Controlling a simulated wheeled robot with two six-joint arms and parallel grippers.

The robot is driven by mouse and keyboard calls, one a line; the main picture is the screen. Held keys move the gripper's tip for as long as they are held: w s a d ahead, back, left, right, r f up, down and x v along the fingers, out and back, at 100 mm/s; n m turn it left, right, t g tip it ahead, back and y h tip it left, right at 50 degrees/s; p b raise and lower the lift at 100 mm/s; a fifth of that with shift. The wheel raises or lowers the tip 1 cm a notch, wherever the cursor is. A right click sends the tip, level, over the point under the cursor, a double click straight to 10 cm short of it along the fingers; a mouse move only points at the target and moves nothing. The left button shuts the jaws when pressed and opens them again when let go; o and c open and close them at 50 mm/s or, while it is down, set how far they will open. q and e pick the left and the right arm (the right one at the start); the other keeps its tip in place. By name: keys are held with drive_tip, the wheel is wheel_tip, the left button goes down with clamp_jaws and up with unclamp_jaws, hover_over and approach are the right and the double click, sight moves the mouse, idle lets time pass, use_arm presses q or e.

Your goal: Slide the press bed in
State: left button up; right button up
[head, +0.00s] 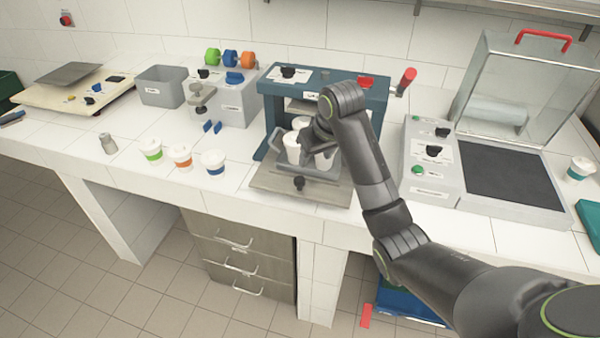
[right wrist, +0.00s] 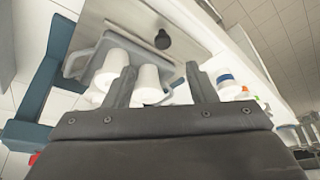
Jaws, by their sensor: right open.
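The press (head: 375,97) is a blue frame at the middle of the counter. Its metal press bed (head: 262,184) sticks out of the front toward me, with a dark knob (head: 299,183) near its front edge. A grey tray (head: 277,136) with white cups (head: 292,148) stands on the bed. My right gripper (head: 316,140) is over the cups at the press front and hides part of them. In the right wrist view its fingers (right wrist: 160,70) are apart, with white cups (right wrist: 147,82) beyond and between them; contact cannot be told. My left gripper is not in view.
Lidded cups with green, orange (head: 180,156) and blue bands stand left of the press. A grey machine with a clear raised cover (head: 505,85) is at the right. A grey bin (head: 162,86) and spool unit (head: 232,95) are behind left. The counter's front edge is close to the bed.

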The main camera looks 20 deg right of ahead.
wheel_tip(320, 180, up, 3)
drive_tip(key=b, duration=0.6)
approach(300, 179)
drive_tip(key=p+x, duration=0.1)
drive_tip(key=x, duration=0.7)
drive_tip(key=shift+w+f, duration=0.1)
drive_tip(key=shift+f, duration=0.15)
drive_tip(key=shift+c, duration=0.2)
